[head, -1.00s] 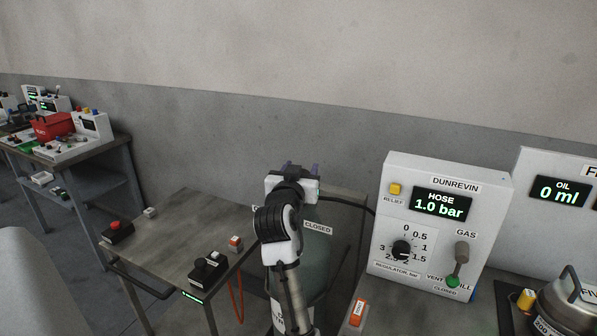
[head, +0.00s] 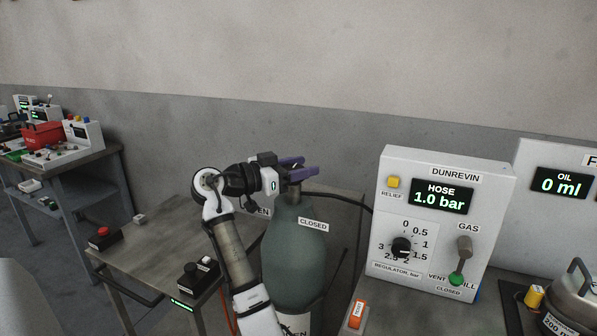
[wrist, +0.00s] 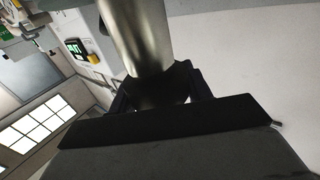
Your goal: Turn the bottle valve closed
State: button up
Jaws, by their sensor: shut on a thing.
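The green gas bottle (head: 297,255) stands between the side table and the regulator panel. A CLOSED label (head: 313,224) is on its shoulder, and a partly hidden label ending in "EN" (head: 263,212) is to the left. My gripper (head: 316,171) is at the bottle's top, its purple fingers pointing right. It is shut on the bottle valve, which the fingers mostly hide in the head view. In the wrist view a dark part (wrist: 165,85) sits between the fingers, below a shiny metal cylinder (wrist: 140,35). The valve's exact angle cannot be told.
The Dunrevin panel (head: 440,225) stands right of the bottle, with HOSE reading 1.0 bar. A black hose (head: 345,200) runs from the bottle top towards it. A side table (head: 160,245) with button boxes is at the left, close to my arm.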

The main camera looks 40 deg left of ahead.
jog(key=shift+d+m+g+h, duration=0.1)
jog(key=shift+m+g+h, duration=0.4)
jog(key=shift+m+h, duration=0.3)
jog(key=shift+h, duration=0.4)
jog(key=o, duration=1)
jog(key=b+v, duration=0.3)
jog(key=v, duration=1)
jog(key=shift+s+r+b, duration=0.15)
jog(key=shift+s+b, duration=0.15)
jog(key=shift+b, duration=0.05)
jog(key=shift+a, duration=0.2)
